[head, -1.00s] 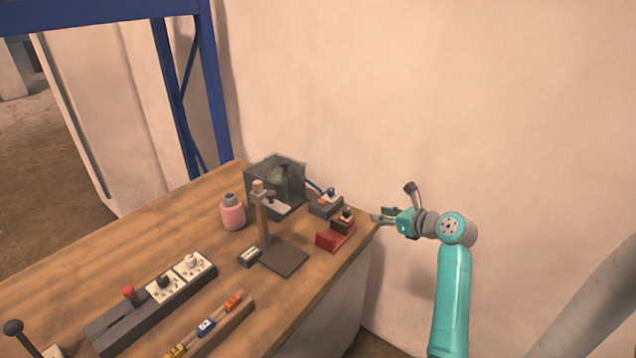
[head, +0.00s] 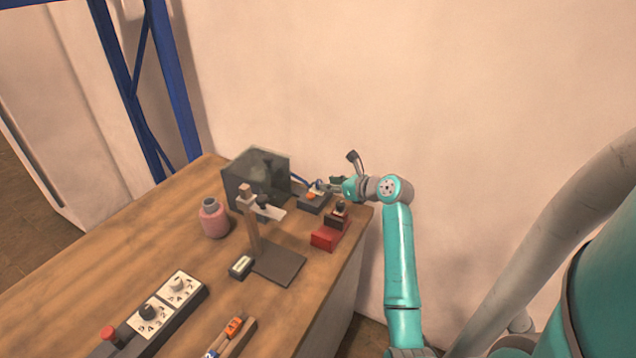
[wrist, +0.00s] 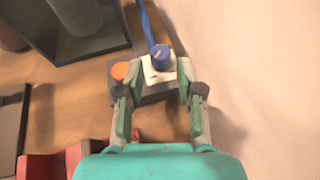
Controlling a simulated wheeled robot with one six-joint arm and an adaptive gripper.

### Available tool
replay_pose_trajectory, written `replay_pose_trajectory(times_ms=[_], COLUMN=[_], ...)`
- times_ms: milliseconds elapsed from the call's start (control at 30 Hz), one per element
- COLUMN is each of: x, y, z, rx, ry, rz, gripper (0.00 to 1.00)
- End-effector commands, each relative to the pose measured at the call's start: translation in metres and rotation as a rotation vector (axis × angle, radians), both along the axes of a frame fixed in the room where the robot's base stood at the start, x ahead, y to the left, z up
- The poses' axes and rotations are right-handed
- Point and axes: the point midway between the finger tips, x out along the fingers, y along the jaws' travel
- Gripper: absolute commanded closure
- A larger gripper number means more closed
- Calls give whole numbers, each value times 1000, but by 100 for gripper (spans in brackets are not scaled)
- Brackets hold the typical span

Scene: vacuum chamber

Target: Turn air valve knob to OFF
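The air valve is a dark grey box (head: 312,204) at the far right corner of the table, with a blue knob (wrist: 161,57) on a white plate and an orange button (wrist: 120,71) beside it. A blue hose (wrist: 145,18) runs from it to the chamber. My gripper (head: 335,186) reaches in from the right, over the box. In the wrist view my gripper (wrist: 157,72) is open and empty, its two fingertips to either side of the white plate, near the knob. Whether they touch the knob I cannot tell. The knob's marking is too small to read.
The glass-sided vacuum chamber (head: 240,188) stands left of the valve. A stand with a dark base (head: 280,265) and a pink bottle (head: 213,220) are further left. The wall is close behind.

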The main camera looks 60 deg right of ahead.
Motion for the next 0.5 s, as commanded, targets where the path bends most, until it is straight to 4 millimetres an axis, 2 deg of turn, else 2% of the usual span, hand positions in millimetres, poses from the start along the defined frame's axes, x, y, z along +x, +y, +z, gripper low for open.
replay_pose_trajectory(times_ms=[33, 200, 500], x=[10, 33, 50], y=[-1, -5, -9], z=[-3, -13, -21], rx=[0, 0, -1], ry=[1, 0, -1], rz=[2, 2, 0], gripper=[63, 63, 63])
